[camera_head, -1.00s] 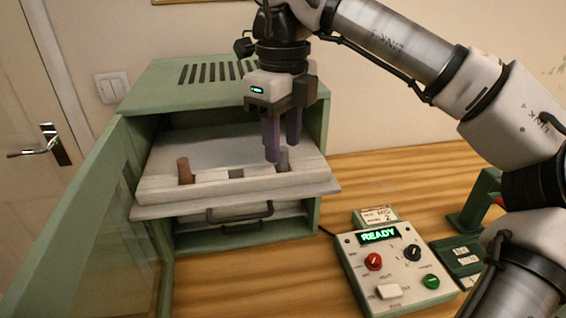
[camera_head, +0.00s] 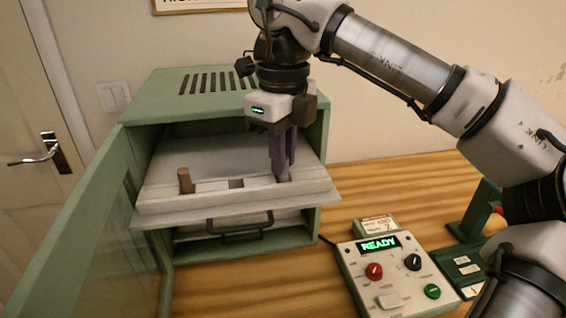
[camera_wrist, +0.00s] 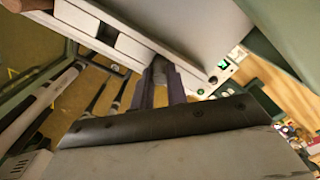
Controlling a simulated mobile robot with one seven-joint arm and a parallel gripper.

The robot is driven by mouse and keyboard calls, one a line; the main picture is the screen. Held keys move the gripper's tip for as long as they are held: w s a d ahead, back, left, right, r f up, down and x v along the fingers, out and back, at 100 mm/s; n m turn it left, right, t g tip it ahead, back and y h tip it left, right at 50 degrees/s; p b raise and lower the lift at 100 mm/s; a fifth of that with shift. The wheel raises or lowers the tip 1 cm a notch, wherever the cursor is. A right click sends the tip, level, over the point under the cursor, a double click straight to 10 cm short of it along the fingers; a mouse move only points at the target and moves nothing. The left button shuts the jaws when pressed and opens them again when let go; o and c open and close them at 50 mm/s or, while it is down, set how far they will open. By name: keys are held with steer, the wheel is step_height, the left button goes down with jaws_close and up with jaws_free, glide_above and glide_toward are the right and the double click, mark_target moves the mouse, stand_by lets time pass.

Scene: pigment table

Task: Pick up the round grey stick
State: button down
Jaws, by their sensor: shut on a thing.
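The round grey stick (camera_wrist: 159,68) stands at the right end of the pale block (camera_head: 215,201), which has a row of holes. In the head view my gripper's purple fingers (camera_head: 283,176) reach down to the block's top there and hide most of the stick. In the wrist view my gripper (camera_wrist: 161,84) has a finger on each side of the stick and is shut on it. The stick's lower end is hidden, so I cannot tell whether it still sits in its hole.
The block lies on a tray in the open green cabinet (camera_head: 165,92). A reddish-brown stick (camera_head: 185,181) stands at the block's left, with a square empty hole (camera_head: 236,183) between. The cabinet door (camera_head: 90,215) is open at left. A control box (camera_head: 392,270) reading READY stands right.

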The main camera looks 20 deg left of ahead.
step_height(320, 180, up, 9)
steer(key=shift+r+p, duration=0.1)
steer(key=shift+p, duration=0.9)
steer(key=shift+r+p, duration=0.35)
steer(key=shift+p, duration=0.05)
